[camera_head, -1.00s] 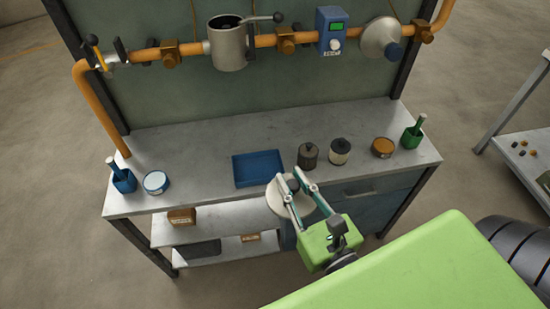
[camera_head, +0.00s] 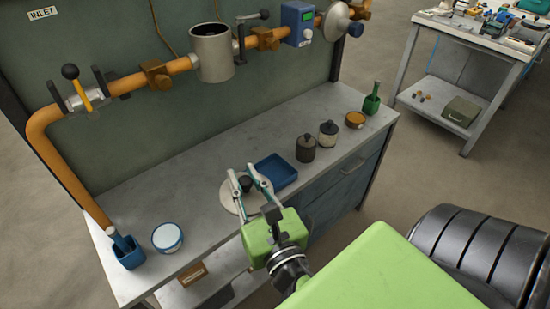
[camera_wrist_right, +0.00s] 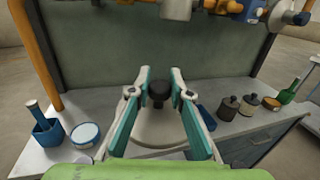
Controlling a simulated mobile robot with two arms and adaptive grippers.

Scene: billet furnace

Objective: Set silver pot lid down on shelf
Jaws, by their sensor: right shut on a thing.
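The silver pot lid (camera_head: 232,204) is a pale round disc with a dark knob. My right gripper (camera_head: 244,180) is shut on the knob, and the lid hangs below the fingers over the front part of the grey bench top, left of the blue tray. In the right wrist view the lid (camera_wrist_right: 160,132) lies between the two fingers (camera_wrist_right: 159,92), knob toward the back panel. I cannot tell whether the lid touches the bench. A lower shelf (camera_head: 178,296) shows under the bench's left part, partly hidden by my arm. My left gripper is out of view.
The blue tray (camera_head: 275,170) stands right of the lid, then a dark canister (camera_head: 305,148), a lighter canister (camera_head: 327,134) and an orange-topped tin (camera_head: 355,120). A white-blue tin (camera_head: 167,238) and blue holder (camera_head: 127,254) stand left. A cardboard box (camera_head: 192,274) sits on the shelf.

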